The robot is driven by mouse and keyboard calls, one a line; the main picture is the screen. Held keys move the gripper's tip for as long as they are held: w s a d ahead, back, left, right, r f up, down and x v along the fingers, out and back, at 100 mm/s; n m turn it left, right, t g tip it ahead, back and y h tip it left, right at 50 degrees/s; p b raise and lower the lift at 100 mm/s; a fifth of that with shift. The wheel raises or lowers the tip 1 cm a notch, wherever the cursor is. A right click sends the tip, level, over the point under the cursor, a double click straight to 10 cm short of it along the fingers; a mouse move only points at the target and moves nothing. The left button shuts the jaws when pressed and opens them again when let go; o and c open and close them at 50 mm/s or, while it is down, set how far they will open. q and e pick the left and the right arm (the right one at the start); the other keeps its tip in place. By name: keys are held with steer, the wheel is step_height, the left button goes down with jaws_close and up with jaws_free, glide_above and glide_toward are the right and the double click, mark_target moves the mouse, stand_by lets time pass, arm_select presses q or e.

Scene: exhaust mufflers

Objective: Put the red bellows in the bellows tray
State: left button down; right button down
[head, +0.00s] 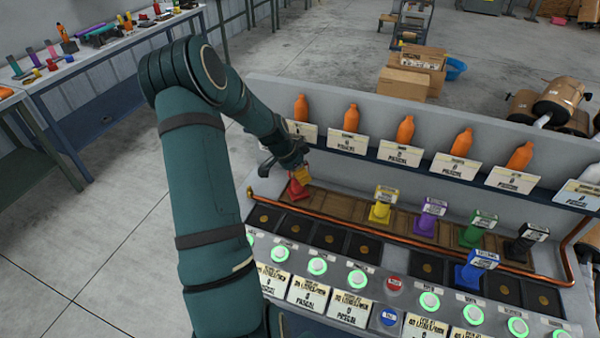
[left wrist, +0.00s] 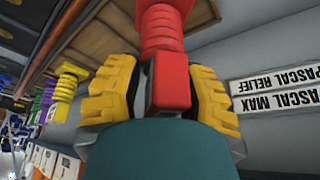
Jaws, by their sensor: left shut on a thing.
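The red bellows (head: 297,189) is at the left end of the long brown compartmented tray (head: 342,206). My left gripper (head: 302,172) is above it, shut on its upper block. In the left wrist view, the yellow fingers (left wrist: 165,90) sit on both sides of the red block, and the ribbed red bellows (left wrist: 162,32) extends away from them toward the brown wood. I cannot tell whether its base touches the tray. Yellow (head: 380,208), purple (head: 427,220), green (head: 472,232) and black (head: 522,244) bellows stand in the brown tray. My right gripper is not in view.
A blue bellows (head: 474,270) stands in the row of dark square pads (head: 330,238) in front of the tray. A copper pipe (head: 400,240) runs between them. Orange bottles (head: 405,130) line the shelf behind. Lit green buttons (head: 357,279) line the front.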

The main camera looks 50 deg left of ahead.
arm_select(q)
steer(key=c, duration=0.6)
jaws_free()
steer(key=shift+s, duration=0.1)
steer(key=v, duration=1.2)
steer(key=shift+p, duration=0.3)
steer(key=shift+f, duration=0.1)
